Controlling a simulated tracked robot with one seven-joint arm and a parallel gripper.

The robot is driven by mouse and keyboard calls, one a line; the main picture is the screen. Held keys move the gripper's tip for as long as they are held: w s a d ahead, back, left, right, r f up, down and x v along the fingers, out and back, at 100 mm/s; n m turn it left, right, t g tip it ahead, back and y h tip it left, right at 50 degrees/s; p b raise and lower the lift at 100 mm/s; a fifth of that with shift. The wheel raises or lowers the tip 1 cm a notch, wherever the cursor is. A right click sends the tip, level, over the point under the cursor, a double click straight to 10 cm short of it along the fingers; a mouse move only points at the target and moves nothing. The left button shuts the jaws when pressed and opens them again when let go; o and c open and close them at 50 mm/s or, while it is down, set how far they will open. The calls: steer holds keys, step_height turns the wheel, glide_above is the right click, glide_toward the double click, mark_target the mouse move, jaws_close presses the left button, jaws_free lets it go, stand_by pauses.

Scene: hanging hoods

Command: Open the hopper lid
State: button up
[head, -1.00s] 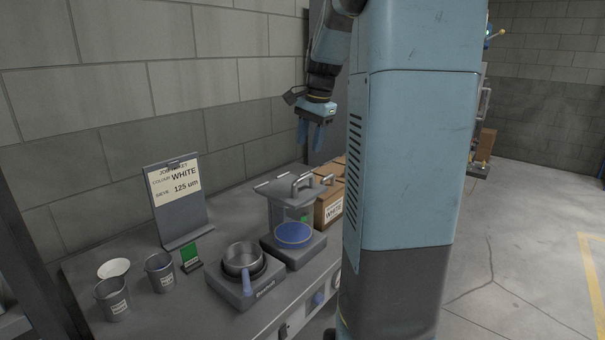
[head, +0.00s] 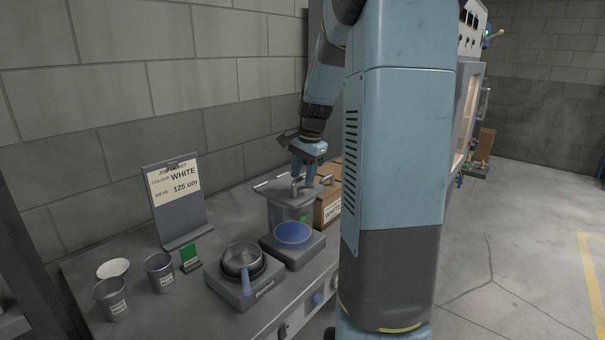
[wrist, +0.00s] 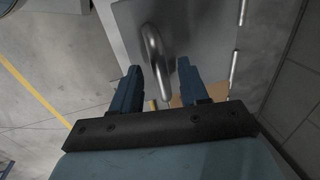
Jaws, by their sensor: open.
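The hopper (head: 284,212) is a grey box with a clear front on the bench, and its flat grey lid (head: 272,188) is down on top. The lid carries a curved metal handle, which shows in the wrist view (wrist: 156,62). My gripper (head: 304,180) is at the lid, pointing down from above. In the wrist view my gripper (wrist: 158,75) is open, with the near end of the handle between its two blue fingers. I see a gap between the handle and each finger. In the head view the fingers hide part of the handle.
A blue round dish (head: 292,233) sits below the hopper. A metal pan (head: 243,260) rests on a scale to its left. Cardboard boxes (head: 327,207) stand close on the right. A job ticket stand (head: 178,205) and cups (head: 159,271) are farther left.

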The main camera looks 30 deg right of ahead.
steer(key=shift+c, duration=0.2)
jaws_close()
